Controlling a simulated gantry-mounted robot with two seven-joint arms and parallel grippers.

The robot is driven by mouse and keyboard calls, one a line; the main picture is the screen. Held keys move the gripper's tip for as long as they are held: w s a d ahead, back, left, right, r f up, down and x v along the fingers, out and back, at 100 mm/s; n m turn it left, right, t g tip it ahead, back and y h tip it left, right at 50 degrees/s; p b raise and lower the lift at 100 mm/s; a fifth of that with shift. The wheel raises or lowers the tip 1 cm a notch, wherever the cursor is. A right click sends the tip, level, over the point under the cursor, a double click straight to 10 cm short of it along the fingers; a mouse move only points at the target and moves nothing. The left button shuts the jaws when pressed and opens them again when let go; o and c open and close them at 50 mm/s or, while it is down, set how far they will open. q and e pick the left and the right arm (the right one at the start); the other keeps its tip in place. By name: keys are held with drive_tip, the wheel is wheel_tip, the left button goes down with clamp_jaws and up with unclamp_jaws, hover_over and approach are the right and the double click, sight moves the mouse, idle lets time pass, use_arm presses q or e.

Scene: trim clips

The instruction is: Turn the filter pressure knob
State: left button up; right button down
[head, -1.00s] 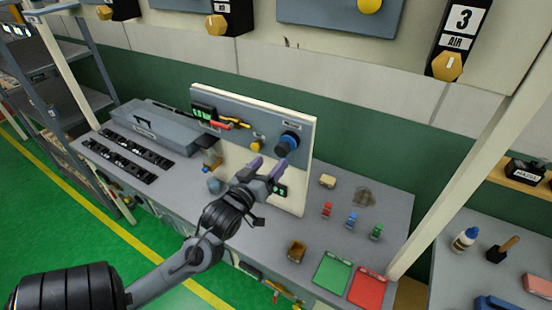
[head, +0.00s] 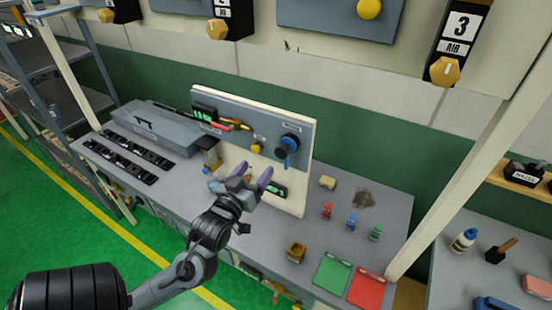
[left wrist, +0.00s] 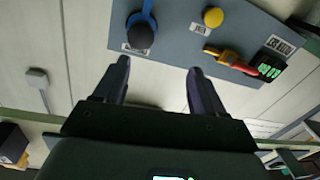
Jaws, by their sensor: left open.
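An upright panel (head: 230,115) stands on the workbench. On its right part is a round black knob (head: 290,141) with a blue collar and a blue lever pointing down. It also shows at the top of the left wrist view (left wrist: 141,33). Its label is too small to read. A smaller yellow knob (head: 257,146) sits left of it and also shows in the left wrist view (left wrist: 213,17). My left gripper (head: 240,180) is open and empty in front of the panel, below and left of the blue-collared knob, apart from it. My right gripper is out of view.
A grey case (head: 155,128) lies left of the panel. Small red, blue and green items (head: 351,221), a green mat (head: 332,272) and a red mat (head: 368,287) lie right. A pale post (head: 455,200) rises at the bench's right end. Yellow-knobbed units (head: 445,70) hang above.

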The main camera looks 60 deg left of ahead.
sight(280, 154)
use_arm(q)
drive_tip(key=w+m, duration=0.2)
drive_tip(key=w, duration=0.1)
drive_tip(key=w+a+m+h+b, duration=0.1)
drive_tip(key=w, duration=0.1)
drive_tip(key=w+a+m+b, duration=0.1)
drive_tip(key=w+m, duration=0.1)
drive_tip(key=w, duration=0.1)
drive_tip(key=shift+w+m+t+h, duration=0.3)
drive_tip(key=shift+w+t, duration=0.05)
drive_tip(key=shift+t, duration=0.05)
drive_tip(key=shift+x, duration=1)
drive_tip(key=shift+f, duration=0.1)
drive_tip(key=c, duration=1.1)
